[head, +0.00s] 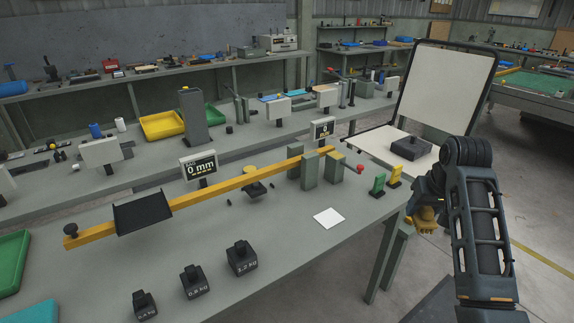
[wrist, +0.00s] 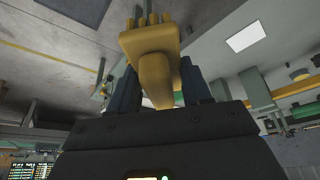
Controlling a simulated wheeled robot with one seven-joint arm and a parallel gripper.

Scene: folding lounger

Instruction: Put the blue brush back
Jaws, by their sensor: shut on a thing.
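My gripper (head: 428,203) is at the right of the head view, beyond the right edge of the near workbench. It is shut on a yellow brush-like thing (head: 426,219), which hangs in the air above the floor. In the wrist view the yellow thing (wrist: 151,62) has a rounded handle between the two dark fingers of my gripper (wrist: 158,88) and a wide head with several short yellow prongs. It looks yellow, not blue. I cannot make out a blue brush in either view.
The near grey workbench (head: 270,240) holds a yellow beam (head: 230,188), several dark weights, grey blocks and a white square (head: 329,218). A framed white panel (head: 440,92) stands behind my arm, with a dark block (head: 410,149) at its foot. Floor is open at the right.

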